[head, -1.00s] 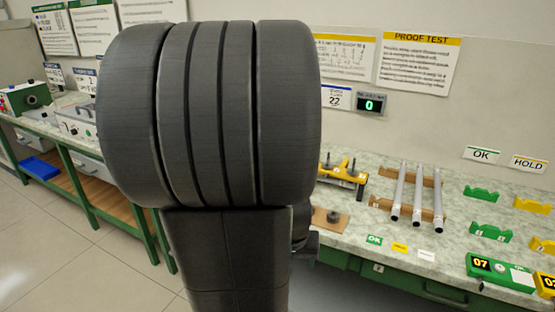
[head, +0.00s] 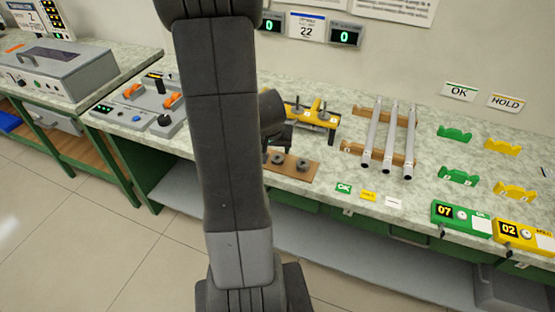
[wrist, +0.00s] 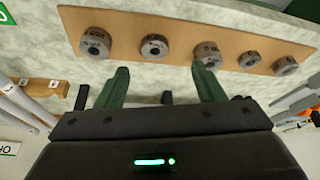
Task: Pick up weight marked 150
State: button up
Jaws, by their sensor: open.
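A row of grey round weights lies on a brown wooden board (wrist: 185,28) across the top of the wrist view. The marks are small and appear inverted. The middle weight (wrist: 207,54) may read 150, but I cannot be sure. Others are the leftmost weight (wrist: 96,42), the second weight (wrist: 154,46) and two at right. My gripper (wrist: 162,80) is open and empty, its green fingers apart, short of the board in the picture; the right fingertip reaches just below the middle weight. In the head view the board (head: 309,178) is partly hidden behind my arm.
A yellow fixture (head: 318,116) stands behind the board. Grey rods (head: 391,140) lie on wooden rests to its right. Green and yellow holders and number boxes (head: 459,217) fill the bench's right side. A grey control panel (head: 140,105) is at left.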

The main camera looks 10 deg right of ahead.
aim_at(277, 160)
jog(key=shift+d+b+x, duration=0.2)
jog(key=shift+b+x, duration=0.15)
jog(key=shift+x, duration=1.4)
jog(key=shift+d+b+x, duration=0.25)
jog(key=shift+b+x, duration=0.05)
jog(key=shift+x, duration=1.45)
jog(key=shift+s, duration=0.1)
jog(key=shift+c, duration=0.2)
jog(key=c, duration=1.1)
